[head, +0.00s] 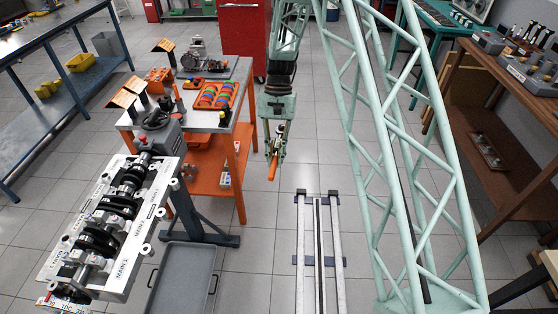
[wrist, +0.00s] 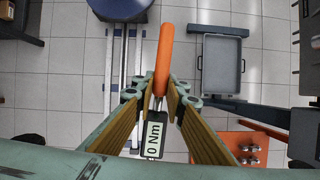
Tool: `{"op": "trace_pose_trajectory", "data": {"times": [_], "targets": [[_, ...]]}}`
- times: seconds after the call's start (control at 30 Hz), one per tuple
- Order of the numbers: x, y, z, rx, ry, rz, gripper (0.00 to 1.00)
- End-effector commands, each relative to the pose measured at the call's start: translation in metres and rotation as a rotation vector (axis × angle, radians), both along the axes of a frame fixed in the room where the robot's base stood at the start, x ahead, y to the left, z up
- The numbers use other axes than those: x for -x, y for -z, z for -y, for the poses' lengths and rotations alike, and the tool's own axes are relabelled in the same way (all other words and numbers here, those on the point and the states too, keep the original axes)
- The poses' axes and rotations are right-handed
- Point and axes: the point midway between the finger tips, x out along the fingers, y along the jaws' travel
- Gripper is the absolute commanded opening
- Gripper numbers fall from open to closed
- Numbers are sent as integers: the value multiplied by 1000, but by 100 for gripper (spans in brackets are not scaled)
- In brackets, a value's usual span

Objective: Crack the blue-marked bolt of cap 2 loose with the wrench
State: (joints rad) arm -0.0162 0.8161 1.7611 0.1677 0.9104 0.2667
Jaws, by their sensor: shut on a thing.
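The wrench (head: 272,172) has an orange handle and hangs tilted downward in my gripper (head: 277,145). In the wrist view the orange handle of the wrench (wrist: 164,50) sticks out past my gripper (wrist: 158,95), and a display between the jaws reads 0 Nm. The jaws are shut on the wrench. The white engine block (head: 140,238) with its dark crankshaft (head: 127,188) stands at the left of the head view, with labels starting with MAIN on its side. My gripper is to the right of the block, clear of it. I cannot pick out cap 2 or its blue-marked bolt.
An orange cart (head: 238,150) with colourful parts stands between the block and my gripper, towards the back. A grey tray (head: 183,280) lies low beside the block. A blue bench (head: 50,50) is at far left, a brown bench (head: 475,120) at right. Floor around my gripper is mostly clear.

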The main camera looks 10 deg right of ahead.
Motion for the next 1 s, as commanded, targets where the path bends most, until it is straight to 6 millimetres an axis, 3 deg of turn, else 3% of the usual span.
{"op": "trace_pose_trajectory", "data": {"times": [0.1,1.0], "targets": [[-2,-21,-6,-1,37,1,0],[-18,-134,-46,-9,314,-5,0]]}}
